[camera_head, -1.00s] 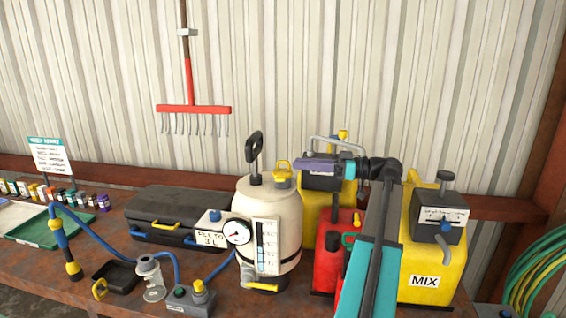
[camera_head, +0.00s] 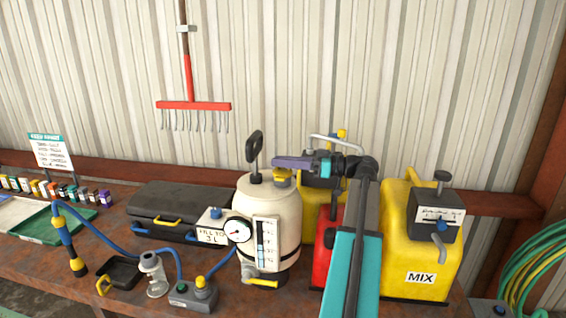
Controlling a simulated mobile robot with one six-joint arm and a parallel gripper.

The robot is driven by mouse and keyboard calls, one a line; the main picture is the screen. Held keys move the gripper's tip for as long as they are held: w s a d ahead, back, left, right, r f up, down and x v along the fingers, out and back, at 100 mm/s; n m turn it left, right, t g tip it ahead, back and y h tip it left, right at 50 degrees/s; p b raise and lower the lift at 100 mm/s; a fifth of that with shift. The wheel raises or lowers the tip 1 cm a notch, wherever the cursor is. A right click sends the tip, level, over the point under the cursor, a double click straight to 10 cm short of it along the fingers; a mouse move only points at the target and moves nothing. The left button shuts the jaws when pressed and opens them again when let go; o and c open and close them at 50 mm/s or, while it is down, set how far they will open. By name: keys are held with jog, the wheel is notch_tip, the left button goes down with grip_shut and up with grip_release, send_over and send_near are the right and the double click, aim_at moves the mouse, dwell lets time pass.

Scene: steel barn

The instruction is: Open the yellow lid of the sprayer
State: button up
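The sprayer (camera_head: 275,205) is a cream tank with a black pump handle, a round gauge and a blue scale, upright on the bench. Its yellow lid (camera_head: 283,180) sits on the right of the tank's top. My gripper (camera_head: 281,163), with purple fingers, reaches in from the right and lies right over the lid. It hides the lid's upright yellow loop handle. I cannot tell whether the fingers are around the handle or only in front of it, nor how far apart they are. The lid's lower part looks seated on the tank.
To the right stand a yellow MIX container (camera_head: 415,250) and a red can (camera_head: 322,255), partly behind my arm. A hose with a wand (camera_head: 68,240) lies further left.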

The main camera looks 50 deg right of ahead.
grip_shut()
jog(key=shift+a, duration=0.1)
jog(key=shift+f, duration=0.1)
